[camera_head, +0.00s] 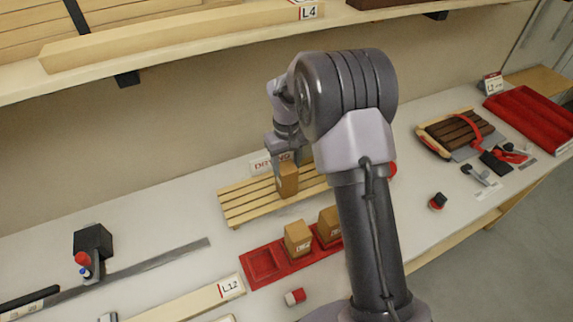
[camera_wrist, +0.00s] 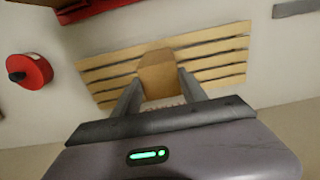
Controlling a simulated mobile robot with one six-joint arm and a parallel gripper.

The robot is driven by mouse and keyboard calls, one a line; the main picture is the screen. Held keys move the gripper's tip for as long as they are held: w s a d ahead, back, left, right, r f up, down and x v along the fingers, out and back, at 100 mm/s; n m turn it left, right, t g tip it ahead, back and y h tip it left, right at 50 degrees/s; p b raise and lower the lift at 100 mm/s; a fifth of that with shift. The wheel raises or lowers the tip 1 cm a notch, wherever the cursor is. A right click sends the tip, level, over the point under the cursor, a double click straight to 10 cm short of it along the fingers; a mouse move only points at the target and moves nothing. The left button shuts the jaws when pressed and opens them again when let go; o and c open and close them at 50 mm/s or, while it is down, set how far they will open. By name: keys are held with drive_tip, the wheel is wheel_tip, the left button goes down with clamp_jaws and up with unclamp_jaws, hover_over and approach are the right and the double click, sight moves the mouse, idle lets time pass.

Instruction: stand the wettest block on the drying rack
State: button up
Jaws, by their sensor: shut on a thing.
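The drying rack (camera_head: 245,203) is a pale slatted wooden rack on the bench, with a partly hidden sign behind it; its slats also show in the wrist view (camera_wrist: 215,62). My gripper (camera_wrist: 155,88) is shut on a brown wooden block (camera_wrist: 158,72). In the head view this block (camera_head: 287,180) is upright at the rack, below my gripper (camera_head: 287,160). I cannot tell whether its base touches the slats. Two more wooden blocks, one left (camera_head: 298,238) and one right (camera_head: 328,222), stand in a red tray (camera_head: 262,264) in front; my arm hides the tray's right end.
A red-and-black round object (camera_wrist: 28,70) lies beside the rack. A small red-and-white item (camera_head: 295,297) lies in front of the tray. A shelf (camera_head: 180,45) runs above the bench.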

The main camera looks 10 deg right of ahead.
drive_tip(key=o, duration=1.4)
drive_tip(key=shift+f, duration=0.2)
drive_tip(key=shift+c, duration=0.2)
wheel_tip(320, 180, up, 8)
drive_tip(key=shift+p, duration=0.95)
